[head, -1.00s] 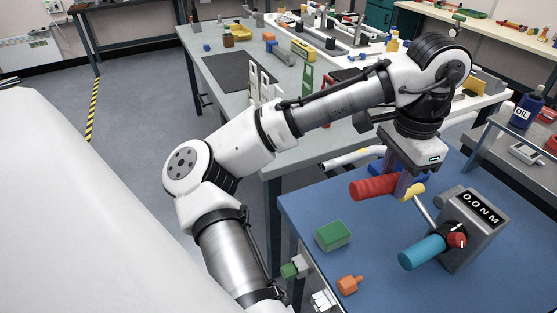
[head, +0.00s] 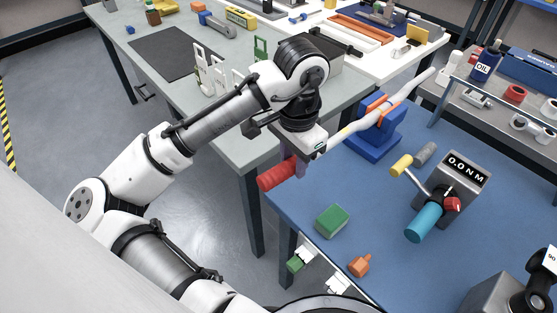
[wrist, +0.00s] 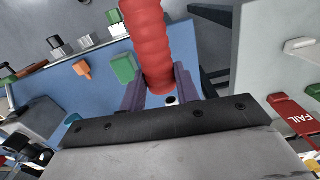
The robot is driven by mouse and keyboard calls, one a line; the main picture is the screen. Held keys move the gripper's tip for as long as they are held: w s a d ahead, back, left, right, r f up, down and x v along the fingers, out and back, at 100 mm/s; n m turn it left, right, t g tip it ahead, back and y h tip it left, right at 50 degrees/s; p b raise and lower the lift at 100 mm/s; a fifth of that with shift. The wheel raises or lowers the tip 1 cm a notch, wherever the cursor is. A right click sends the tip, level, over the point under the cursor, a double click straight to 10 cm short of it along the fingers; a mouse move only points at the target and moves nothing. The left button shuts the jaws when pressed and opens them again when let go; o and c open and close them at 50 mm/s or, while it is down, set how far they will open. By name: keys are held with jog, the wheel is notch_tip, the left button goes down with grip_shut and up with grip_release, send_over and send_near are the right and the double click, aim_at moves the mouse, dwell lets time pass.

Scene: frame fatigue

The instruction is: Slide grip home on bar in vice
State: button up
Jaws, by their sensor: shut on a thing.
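My gripper (head: 299,166) is shut on a ribbed red grip (head: 276,176), off the left edge of the blue bench. In the wrist view, the red grip (wrist: 149,45) lies between the purple-grey fingers (wrist: 160,90) and extends away from them. The blue vice (head: 376,142) with orange jaws stands on the bench. It holds a slanting white bar (head: 408,90) with a yellow band. The bar's lower-left end runs toward my gripper and is hidden by the hand. The grip is roughly in line with it; I cannot tell whether they touch.
A torque tester (head: 463,172) reading 0.0 has a teal handle (head: 423,222). A green block (head: 331,220) and an orange knob (head: 359,264) sit near the bench's front-left edge. A grey table (head: 225,140) stands behind my arm.

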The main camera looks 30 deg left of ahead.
aim_at(282, 168)
jog(key=shift+s+a+f+n+p, duration=0.2)
jog(key=shift+s+a+f, duration=0.15)
jog(key=shift+s, duration=0.25)
jog(key=shift+s+a+f+n+p, duration=0.1)
jog(key=shift+s+a+f+p, duration=0.15)
jog(key=shift+s, duration=0.35)
jog(key=shift+s+d+f, duration=0.1)
jog(key=shift+s+f, duration=0.1)
jog(key=shift+f, duration=0.1)
jog(key=shift+w+d+p, duration=0.2)
jog(key=shift+w+d, duration=0.05)
jog(key=shift+w, duration=0.45)
jog(key=shift+w+d+p, duration=0.15)
jog(key=shift+w+d, duration=0.05)
jog(key=shift+w, duration=0.5)
jog(key=shift+w+d+p, duration=0.2)
jog(key=shift+w+d, duration=0.05)
jog(key=shift+w, duration=0.45)
jog(key=shift+w+d, duration=0.25)
jog(key=shift+w, duration=0.4)
jog(key=shift+w+d, duration=0.35)
jog(key=shift+w, duration=0.6)
jog(key=shift+w+d, duration=0.35)
jog(key=shift+w, duration=0.65)
jog(key=shift+w+d, duration=0.35)
jog(key=shift+w, duration=0.6)
jog(key=shift+w+d, duration=0.1)
jog(key=shift+w, duration=0.1)
jog(key=shift+w, duration=0.3)
dwell(0.4)
